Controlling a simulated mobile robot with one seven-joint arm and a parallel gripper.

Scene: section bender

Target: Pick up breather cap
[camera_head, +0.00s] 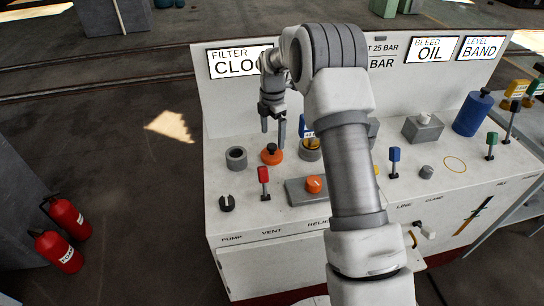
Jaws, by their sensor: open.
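No part on the bench carries a readable breather cap label, so I cannot tell for certain which one it is. An orange round part with a black knob (271,154) sits on the white bench top, left of the middle. My gripper (273,129) points down above that part, with its two dark fingers apart and nothing between them. The fingertips look clear of the part. A grey ring-shaped fitting (236,158) stands to its left. A grey and yellow round fitting (310,151) stands to its right, partly hidden by my arm.
A red-topped lever (264,178) and an orange knob on a grey block (314,184) stand in front. A blue lever (394,158), a grey box (422,127) and a blue cylinder (472,114) are to the right. An upright sign panel (224,98) bounds the back.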

